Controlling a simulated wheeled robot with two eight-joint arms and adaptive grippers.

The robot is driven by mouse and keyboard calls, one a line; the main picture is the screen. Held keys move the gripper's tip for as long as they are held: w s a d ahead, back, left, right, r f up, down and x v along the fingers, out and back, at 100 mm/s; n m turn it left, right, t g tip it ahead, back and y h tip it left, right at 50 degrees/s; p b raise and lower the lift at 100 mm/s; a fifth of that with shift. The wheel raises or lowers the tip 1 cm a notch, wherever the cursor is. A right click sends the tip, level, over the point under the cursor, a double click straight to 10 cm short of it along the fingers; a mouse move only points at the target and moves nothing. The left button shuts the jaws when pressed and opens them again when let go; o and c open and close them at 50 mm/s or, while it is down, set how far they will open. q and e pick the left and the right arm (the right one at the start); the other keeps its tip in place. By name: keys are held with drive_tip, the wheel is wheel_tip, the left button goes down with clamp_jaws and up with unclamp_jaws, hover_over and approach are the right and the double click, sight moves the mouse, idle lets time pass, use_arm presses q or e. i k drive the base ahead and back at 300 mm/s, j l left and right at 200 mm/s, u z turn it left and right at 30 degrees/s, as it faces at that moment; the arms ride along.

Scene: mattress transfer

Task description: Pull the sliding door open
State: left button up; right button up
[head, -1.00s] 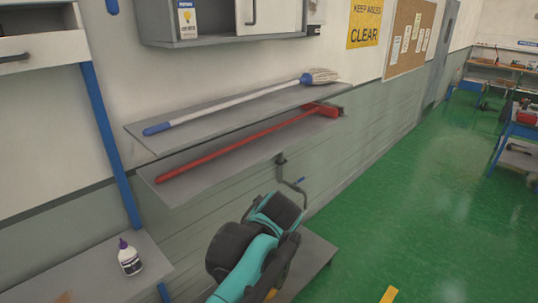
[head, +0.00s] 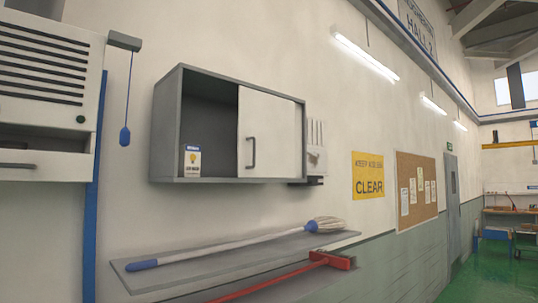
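A grey wall cabinet (head: 172,122) hangs on the wall left of the middle of the head view. Its white sliding door (head: 270,130) covers the right part of the front, and a dark vertical handle (head: 252,153) sits near the door's left edge. The left part of the cabinet is uncovered, and a small white box (head: 192,161) with a yellow picture stands inside on its floor. What is behind the door is hidden. Neither of my grippers shows in the head view now.
Below the cabinet, a grey shelf (head: 160,277) holds a mop (head: 240,243) with a blue-tipped handle. A red-handled tool (head: 330,260) lies on a lower shelf. A yellow sign (head: 368,175) and a corkboard (head: 416,186) hang to the right.

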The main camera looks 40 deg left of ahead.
sight(267, 149)
drive_tip(key=i, duration=1.95)
